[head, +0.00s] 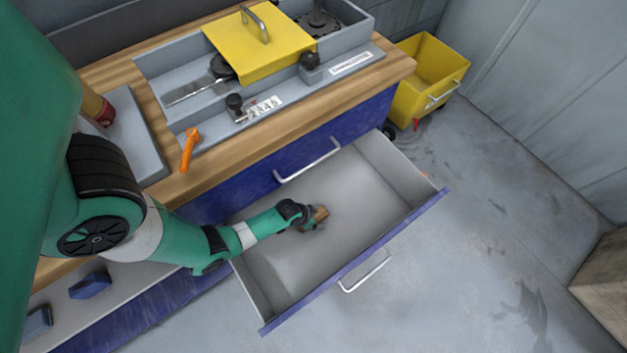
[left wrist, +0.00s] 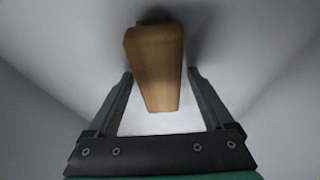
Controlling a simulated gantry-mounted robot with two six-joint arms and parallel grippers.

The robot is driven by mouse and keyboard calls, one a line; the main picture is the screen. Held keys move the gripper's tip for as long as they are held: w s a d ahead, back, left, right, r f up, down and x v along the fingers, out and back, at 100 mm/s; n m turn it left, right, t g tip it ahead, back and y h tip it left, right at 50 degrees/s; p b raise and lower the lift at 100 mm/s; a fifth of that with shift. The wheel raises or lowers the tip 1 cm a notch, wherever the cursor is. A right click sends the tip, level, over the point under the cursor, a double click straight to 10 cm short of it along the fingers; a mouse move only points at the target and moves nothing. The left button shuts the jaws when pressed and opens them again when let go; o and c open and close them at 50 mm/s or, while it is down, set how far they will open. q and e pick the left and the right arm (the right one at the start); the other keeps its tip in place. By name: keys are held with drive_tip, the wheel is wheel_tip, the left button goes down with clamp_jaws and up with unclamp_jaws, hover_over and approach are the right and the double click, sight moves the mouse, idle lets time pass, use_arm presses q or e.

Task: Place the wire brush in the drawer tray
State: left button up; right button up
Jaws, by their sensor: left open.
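The wire brush (head: 319,214) shows as a small brown wooden block in the open drawer tray (head: 357,180), at my left gripper's tip. In the left wrist view its wooden body (left wrist: 155,65) is between and beyond the two fingers, with a gap to each finger. My left gripper (head: 312,222) is open, reaching down into the drawer; its fingers also show in the left wrist view (left wrist: 161,90). The brush's bristles are hidden. I cannot tell whether the brush rests on the drawer floor. My right gripper is not in view.
The drawer has a blue front with a metal handle (head: 365,271). Above it, the wooden bench (head: 225,165) holds a grey fixture with a yellow cover (head: 259,42) and an orange-handled tool (head: 189,150). A yellow bin (head: 430,80) stands at the right. The drawer is otherwise empty.

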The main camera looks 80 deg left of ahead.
use_arm(q)
drive_tip(key=p+v, duration=0.8)
drive_tip(key=v, duration=0.3)
drive_tip(key=shift+r, duration=0.25)
drive_tip(key=shift+s+d+r, duration=0.1)
drive_tip(key=shift+s+r, duration=0.1)
drive_tip(key=shift+r, duration=0.2)
